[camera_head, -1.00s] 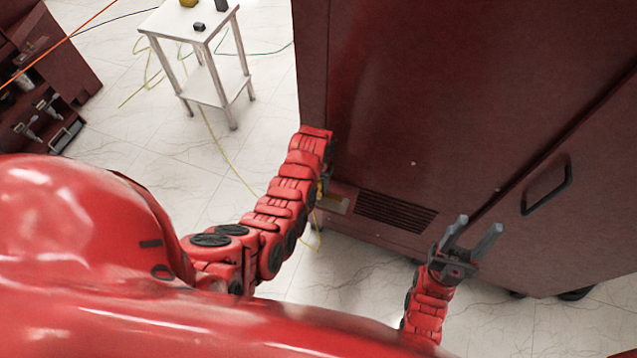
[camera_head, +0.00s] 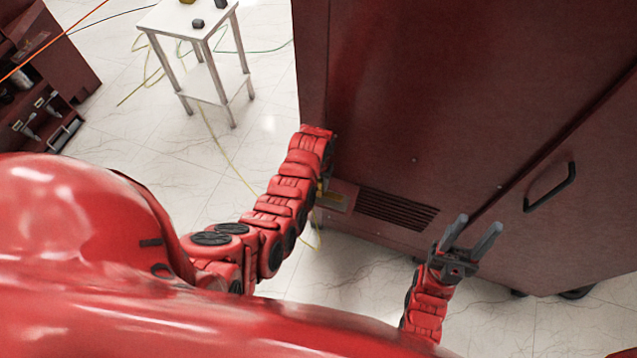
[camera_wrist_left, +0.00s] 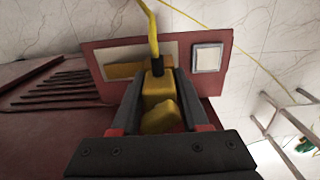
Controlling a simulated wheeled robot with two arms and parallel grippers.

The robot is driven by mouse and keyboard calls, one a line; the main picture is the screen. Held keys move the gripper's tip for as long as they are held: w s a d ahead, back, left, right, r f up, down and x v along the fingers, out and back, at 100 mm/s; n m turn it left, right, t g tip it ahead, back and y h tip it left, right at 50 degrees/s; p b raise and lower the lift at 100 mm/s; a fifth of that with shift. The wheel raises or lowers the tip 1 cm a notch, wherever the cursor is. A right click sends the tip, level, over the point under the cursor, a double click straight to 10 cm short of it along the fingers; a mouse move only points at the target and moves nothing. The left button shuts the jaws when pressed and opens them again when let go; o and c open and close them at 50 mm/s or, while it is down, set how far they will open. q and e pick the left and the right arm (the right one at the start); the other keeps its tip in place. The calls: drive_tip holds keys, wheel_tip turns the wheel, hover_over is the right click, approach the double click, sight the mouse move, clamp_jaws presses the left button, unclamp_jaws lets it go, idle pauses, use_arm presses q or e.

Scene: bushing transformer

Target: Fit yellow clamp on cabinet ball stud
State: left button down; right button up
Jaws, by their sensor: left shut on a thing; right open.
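The yellow clamp (camera_wrist_left: 160,118) is between the two fingers of my left gripper (camera_wrist_left: 161,88), which is shut on it. A yellow cable (camera_wrist_left: 152,35) leaves its far end through a black collar (camera_wrist_left: 157,66). The clamp points toward a red panel (camera_wrist_left: 98,60) low on the dark red cabinet (camera_head: 400,110). I cannot tell whether clamp and panel touch. The ball stud cannot be made out. In the head view my left arm hides most of the left gripper beside the cabinet's lower left corner. My right gripper (camera_head: 470,240) is open and empty before the cabinet's lower front.
The cabinet has a vent grille (camera_head: 397,210) and a door handle (camera_head: 550,187). A white table (camera_head: 165,22) with small objects stands at the upper left, with cables on the floor. A dark red shelf unit (camera_head: 60,75) stands at the far left. Floor between is mostly clear.

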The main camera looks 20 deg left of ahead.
use_arm(q)
drive_tip(key=shift+f+b, duration=0.85)
drive_tip(key=shift+f, duration=0.25)
idle(1.0)
drive_tip(key=shift+c, duration=1.6)
unclamp_jaws()
drive_tip(key=shift+r, duration=0.15)
wheel_tip(320, 180, up, 7)
drive_tip(key=shift+w+r+b, duration=0.1)
drive_tip(key=shift+w+b, duration=0.05)
drive_tip(key=shift+b, duration=0.8)
wheel_tip(320, 180, up, 9)
drive_tip(key=p, duration=0.6)
drive_tip(key=shift+r+p, duration=0.15)
drive_tip(key=shift+p, duration=0.15)
drive_tip(key=shift+r+p, duration=0.3)
drive_tip(key=shift+r, duration=0.05)
